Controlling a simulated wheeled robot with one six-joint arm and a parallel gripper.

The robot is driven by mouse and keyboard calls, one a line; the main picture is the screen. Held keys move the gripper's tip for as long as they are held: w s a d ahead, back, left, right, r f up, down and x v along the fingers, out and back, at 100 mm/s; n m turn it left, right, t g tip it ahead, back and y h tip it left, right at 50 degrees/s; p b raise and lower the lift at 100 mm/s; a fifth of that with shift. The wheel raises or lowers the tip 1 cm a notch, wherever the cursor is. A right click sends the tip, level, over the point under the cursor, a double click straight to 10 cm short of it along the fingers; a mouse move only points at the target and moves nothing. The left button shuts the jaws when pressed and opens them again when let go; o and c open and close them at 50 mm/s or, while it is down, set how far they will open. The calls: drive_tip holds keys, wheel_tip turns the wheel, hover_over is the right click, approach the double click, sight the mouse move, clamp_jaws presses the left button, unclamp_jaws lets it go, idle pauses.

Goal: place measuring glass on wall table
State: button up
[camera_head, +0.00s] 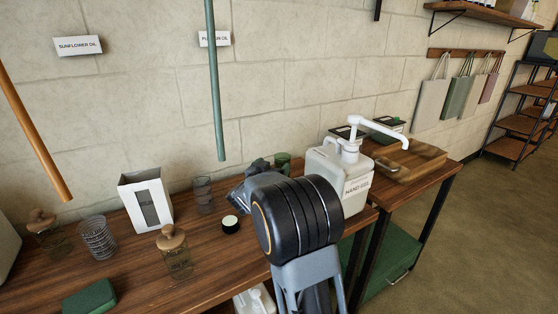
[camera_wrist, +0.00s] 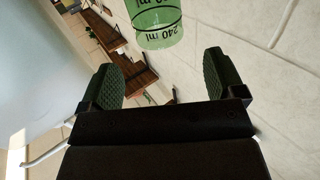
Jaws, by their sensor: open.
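A green see-through measuring glass with black "240 ml" marks (camera_wrist: 155,22) shows at the top of the wrist view, ahead of and between my fingers, apart from them. In the head view a small green piece, likely this glass (camera_head: 284,159), shows just past my gripper (camera_head: 262,168), partly hidden by it. My gripper (camera_wrist: 165,80) is open and empty, over the back of the long wooden table (camera_head: 225,262) along the wall. A second wooden table (camera_head: 440,178) adjoins it on the right. I cannot tell which one is the wall table.
A clear marked glass (camera_head: 98,238), a dark glass (camera_head: 203,195), a white box (camera_head: 147,201), a corked jar (camera_head: 173,250) and a green block (camera_head: 90,298) stand left. A wooden tray (camera_head: 415,160) is at right.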

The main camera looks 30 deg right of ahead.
drive_tip(key=shift+v, duration=2.3)
